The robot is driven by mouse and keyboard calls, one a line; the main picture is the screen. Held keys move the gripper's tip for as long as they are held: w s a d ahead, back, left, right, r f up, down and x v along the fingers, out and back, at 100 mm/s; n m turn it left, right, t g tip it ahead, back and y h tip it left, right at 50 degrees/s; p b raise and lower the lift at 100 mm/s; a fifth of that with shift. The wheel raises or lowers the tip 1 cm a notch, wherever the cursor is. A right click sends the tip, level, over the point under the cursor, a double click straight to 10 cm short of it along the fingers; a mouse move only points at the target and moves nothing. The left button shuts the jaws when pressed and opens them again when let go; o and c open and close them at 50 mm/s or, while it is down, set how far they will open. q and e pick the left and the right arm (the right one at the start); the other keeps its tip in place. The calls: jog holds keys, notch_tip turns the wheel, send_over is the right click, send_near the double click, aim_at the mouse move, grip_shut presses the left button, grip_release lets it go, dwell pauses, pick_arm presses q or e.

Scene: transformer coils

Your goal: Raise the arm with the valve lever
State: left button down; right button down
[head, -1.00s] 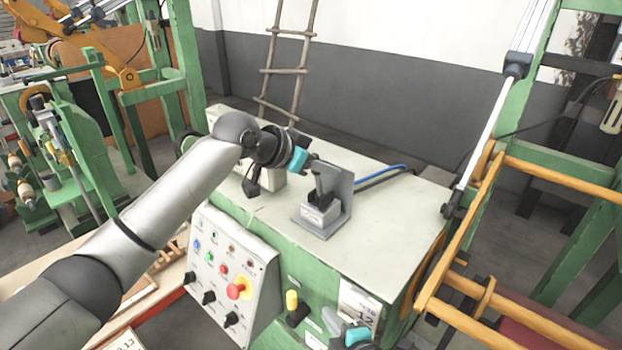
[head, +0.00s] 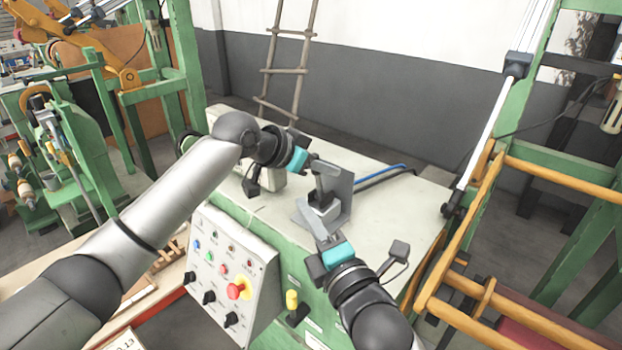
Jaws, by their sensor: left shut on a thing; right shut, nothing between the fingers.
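The valve lever (head: 325,170) is a dark upright handle on a small grey valve block with a grey bracket plate (head: 341,188), standing on the cabinet top. My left gripper (head: 312,163) reaches in from the left, with its teal part by the top of the lever, and is shut on the lever. My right gripper (head: 322,228) comes up from the bottom, in front of the valve block. It is shut with nothing between its fingers and hides part of the block's front and base. Whether it touches the block cannot be told.
The pale cabinet top (head: 395,210) is clear right of the bracket. A control panel (head: 225,275) with a red emergency button (head: 235,291) is on the cabinet front. A yellow-orange rail frame (head: 450,265) stands close on the right.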

jog(key=w+r, duration=0.1)
jog(key=w, duration=0.6)
jog(key=shift+w+r, duration=0.15)
jog(key=shift+w, duration=0.2)
